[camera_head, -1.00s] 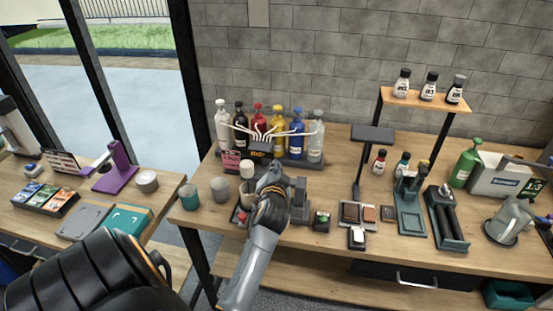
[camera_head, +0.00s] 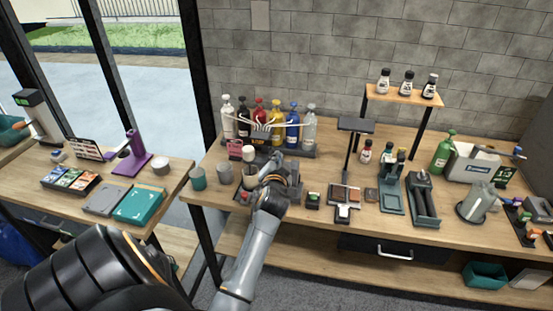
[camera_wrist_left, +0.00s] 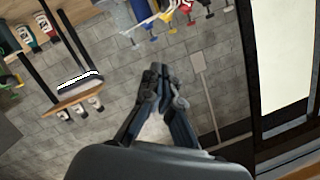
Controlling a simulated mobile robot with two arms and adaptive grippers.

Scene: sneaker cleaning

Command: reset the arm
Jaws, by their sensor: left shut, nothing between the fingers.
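My left arm reaches from the bottom of the head view over the wooden workbench. My left gripper (camera_head: 272,168) is above the bench's left part, in front of the rack of coloured bottles, and partly covers what stands behind it. In the left wrist view its two fingers (camera_wrist_left: 158,75) are together with nothing between them. The wrist camera sees the grey wall, the bottle rack (camera_wrist_left: 165,12) and the small shelf (camera_wrist_left: 82,92) turned upside down. My right gripper is not in view.
A black stand (camera_head: 355,125), a green holder (camera_head: 390,195) and a grey pitcher (camera_head: 477,203) stand to the right. A side table (camera_head: 178,182) is at the left.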

